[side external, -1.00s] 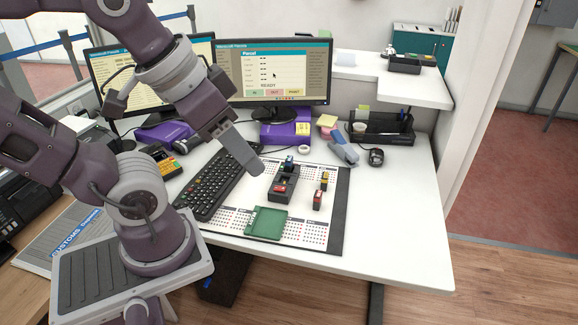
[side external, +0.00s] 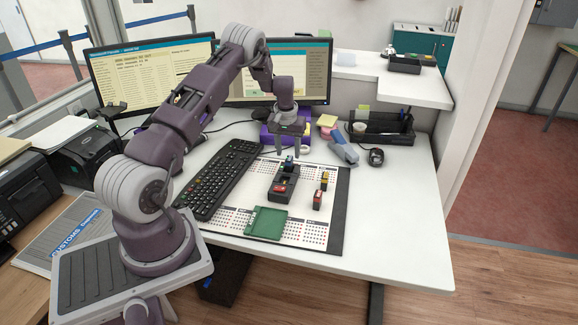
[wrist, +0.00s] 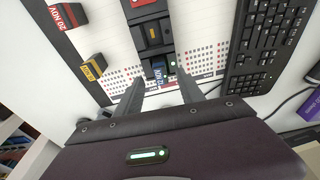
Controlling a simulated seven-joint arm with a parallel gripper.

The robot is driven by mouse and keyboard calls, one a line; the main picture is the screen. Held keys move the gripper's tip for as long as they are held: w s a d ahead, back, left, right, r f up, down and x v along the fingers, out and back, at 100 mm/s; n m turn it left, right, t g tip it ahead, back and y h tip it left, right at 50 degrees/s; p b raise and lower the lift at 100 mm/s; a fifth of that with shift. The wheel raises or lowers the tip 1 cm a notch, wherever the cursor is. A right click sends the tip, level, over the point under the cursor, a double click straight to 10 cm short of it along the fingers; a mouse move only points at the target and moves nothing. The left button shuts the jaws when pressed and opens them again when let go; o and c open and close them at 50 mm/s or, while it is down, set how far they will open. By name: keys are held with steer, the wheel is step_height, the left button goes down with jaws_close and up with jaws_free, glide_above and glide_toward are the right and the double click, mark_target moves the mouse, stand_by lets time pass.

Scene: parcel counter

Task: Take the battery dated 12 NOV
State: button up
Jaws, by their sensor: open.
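A black holder (side external: 285,180) stands on the calendar mat. A blue-labelled battery (side external: 289,162) sits in its far end and a red one (side external: 280,189) in its near end. In the wrist view the blue battery (wrist: 158,70) has small print that appears to read 12 NOV. My gripper (side external: 288,151) is open and empty above the far end of the holder. In the wrist view its fingers (wrist: 161,80) lie either side of the blue battery's line, apart from it. The gap in height is hard to judge.
A yellow battery (side external: 323,181) and a red battery (side external: 317,200), marked 20 NOV in the wrist view, stand right of the holder. A green tray (side external: 267,222) lies in front. A keyboard (side external: 218,180) is left; a stapler (side external: 343,150) is behind right.

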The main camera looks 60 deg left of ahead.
mark_target(289, 158)
steer(key=f, duration=0.3)
steer(key=w+a+f, duration=0.1)
steer(key=f, duration=0.1)
steer(key=shift+f, duration=0.1)
jaws_close()
